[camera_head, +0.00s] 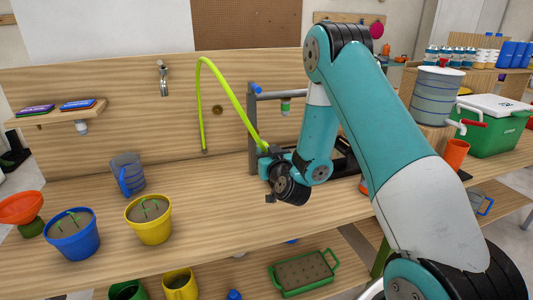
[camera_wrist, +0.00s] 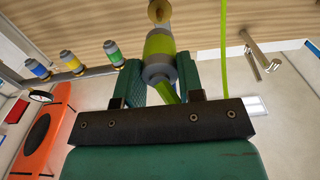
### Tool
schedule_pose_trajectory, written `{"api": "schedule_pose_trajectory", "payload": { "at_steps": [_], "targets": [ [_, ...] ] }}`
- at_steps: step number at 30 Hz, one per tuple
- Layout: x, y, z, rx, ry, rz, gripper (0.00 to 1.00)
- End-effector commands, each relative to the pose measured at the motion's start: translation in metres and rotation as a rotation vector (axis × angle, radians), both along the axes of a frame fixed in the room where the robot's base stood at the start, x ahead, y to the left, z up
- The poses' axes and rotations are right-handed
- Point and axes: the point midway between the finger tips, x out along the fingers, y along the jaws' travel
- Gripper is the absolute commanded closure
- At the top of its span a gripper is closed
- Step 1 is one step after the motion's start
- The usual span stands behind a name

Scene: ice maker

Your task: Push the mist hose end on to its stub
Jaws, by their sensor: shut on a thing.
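The yellow-green mist hose (camera_head: 228,80) arcs up from the back board and comes down to my gripper (camera_head: 264,150) in the head view. In the wrist view, my gripper (camera_wrist: 160,78) is shut on the hose end (camera_wrist: 158,48), which has a grey collar and a yellow-green band. The brass stub (camera_wrist: 159,11) shows just beyond the hose end, roughly in line with it. I cannot tell whether they touch. A round brass fitting (camera_head: 217,110) sits on the back board in the head view. The gripper and arm hide the hose end there.
A grey pipe frame (camera_head: 252,130) stands close beside my gripper. Several coloured fittings (camera_wrist: 70,62) line a bar in the wrist view. A tap (camera_head: 163,78) juts from the back board. A blue jug (camera_head: 127,175) and yellow pot (camera_head: 149,220) stand left; bench between is clear.

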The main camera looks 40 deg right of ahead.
Motion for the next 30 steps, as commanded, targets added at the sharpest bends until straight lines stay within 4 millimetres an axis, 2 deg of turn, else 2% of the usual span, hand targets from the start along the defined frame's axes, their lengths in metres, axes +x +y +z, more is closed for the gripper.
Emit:
{"api": "schedule_pose_trajectory", "payload": {
  "at_steps": [1, 12, 30],
  "targets": [
    [0.004, -0.002, 0.005, 0.0, 0.0, -0.001, 0.98],
    [0.029, -0.01, 0.005, 0.0, 0.001, -0.002, 0.98],
    [0.05, -0.015, 0.002, 0.0, 0.0, -0.002, 0.98]
  ]
}}
